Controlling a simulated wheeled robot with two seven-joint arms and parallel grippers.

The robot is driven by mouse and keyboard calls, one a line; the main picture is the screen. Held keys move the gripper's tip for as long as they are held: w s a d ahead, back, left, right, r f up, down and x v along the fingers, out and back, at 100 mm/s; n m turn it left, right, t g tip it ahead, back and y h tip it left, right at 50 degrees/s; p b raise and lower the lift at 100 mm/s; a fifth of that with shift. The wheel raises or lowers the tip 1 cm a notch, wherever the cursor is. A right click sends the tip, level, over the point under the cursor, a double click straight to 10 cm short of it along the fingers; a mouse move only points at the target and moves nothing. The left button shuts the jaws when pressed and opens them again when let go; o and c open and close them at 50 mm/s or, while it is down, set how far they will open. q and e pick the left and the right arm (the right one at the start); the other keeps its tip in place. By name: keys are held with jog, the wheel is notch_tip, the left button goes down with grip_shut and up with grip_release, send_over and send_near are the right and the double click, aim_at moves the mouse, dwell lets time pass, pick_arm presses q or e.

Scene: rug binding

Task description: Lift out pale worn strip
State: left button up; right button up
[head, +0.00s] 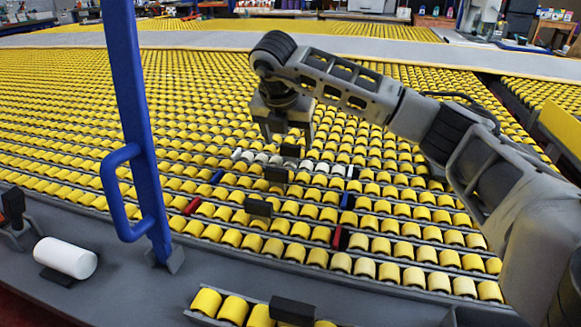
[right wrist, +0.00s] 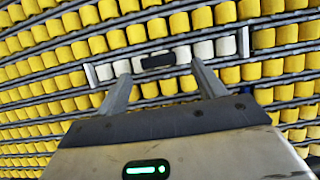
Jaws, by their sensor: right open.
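The pale worn strip (head: 318,167) is a short row of off-white rollers set among yellow rows, with white end pieces and a black grip block (head: 290,150). In the right wrist view the pale strip (right wrist: 204,50) runs across above the jaws, its black block (right wrist: 158,61) near the gap between the fingers. My right gripper (head: 284,135) is over the strip from above, open, its fingers (right wrist: 161,78) apart on either side of the block. I cannot tell whether they touch anything. My left gripper is not in view.
A blue post (head: 133,110) with a handle stands left of the strip. Black blocks (head: 276,174) (head: 258,207) and red and blue end pieces mark nearer rows. A spare yellow strip (head: 235,307) lies at the front. A white cylinder (head: 66,257) lies on the grey ledge.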

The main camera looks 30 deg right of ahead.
aim_at(290, 147)
jog(key=x, duration=0.4)
jog(key=shift+f, duration=0.1)
jog(key=c, duration=1.3)
jog(key=shift+w, duration=0.1)
grip_shut()
